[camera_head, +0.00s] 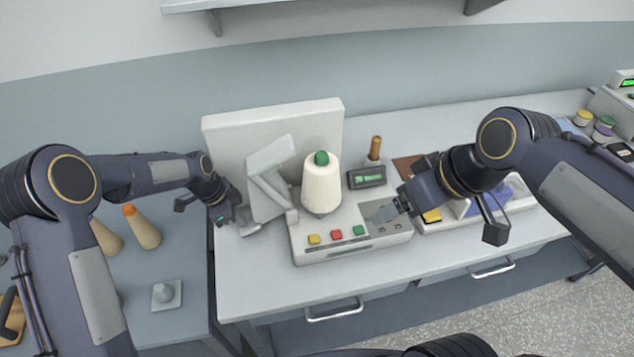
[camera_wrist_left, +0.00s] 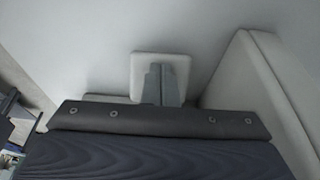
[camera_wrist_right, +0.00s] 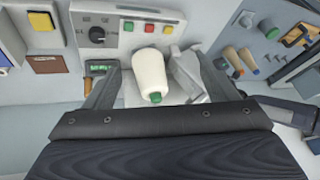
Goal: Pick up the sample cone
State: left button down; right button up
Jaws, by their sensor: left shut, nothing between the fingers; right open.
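The sample cone (camera_head: 321,187), a cream yarn cone with a green tip, stands upright on a grey machine with coloured buttons (camera_head: 340,253). It also shows in the right wrist view (camera_wrist_right: 150,72), framed between my right fingers (camera_wrist_right: 155,85). My right gripper (camera_head: 437,218) is open and empty, to the right of the cone in the head view and apart from it. My left gripper (camera_head: 226,214) is shut and empty, left of the cone beside a white angled bracket (camera_head: 268,180). Its closed fingers show in the left wrist view (camera_wrist_left: 165,84).
A white upright panel (camera_head: 270,120) stands behind the machine. A small green display (camera_head: 367,177) and a wooden-handled item (camera_head: 375,149) stand right of the cone. Tan cones (camera_head: 142,228) and a grey knobbed piece (camera_head: 166,294) are on the left table. The bench front is clear.

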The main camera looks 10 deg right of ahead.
jog(key=o, duration=0.4)
jog(key=w+r+n, duration=0.1)
jog(key=w+n, duration=0.1)
jog(key=w, duration=0.2)
jog(key=w+r+n+g, duration=0.1)
jog(key=w+n, duration=0.2)
jog(key=w, duration=0.2)
jog(key=w+a+r+n+g+h, duration=0.1)
jog(key=w+n, duration=0.1)
jog(key=w, duration=0.2)
jog(key=shift+w+a+r+n, duration=0.1)
jog(key=shift+w+r+n, duration=0.05)
jog(key=shift+r+n, duration=0.2)
jog(key=shift+c, duration=0.2)
jog(key=n+g+h, duration=0.1)
jog(key=n+g, duration=0.1)
jog(key=n, duration=0.5)
send_near(322, 154)
jog(key=f, duration=0.5)
jog(key=shift+w+a+f, duration=0.15)
jog(key=shift+a+f, duration=0.05)
jog(key=shift+a, duration=0.05)
jog(key=shift+a+f, duration=0.25)
jog(key=shift+f, duration=1.05)
jog(key=shift+a+f, duration=0.25)
jog(key=shift+f, duration=1.05)
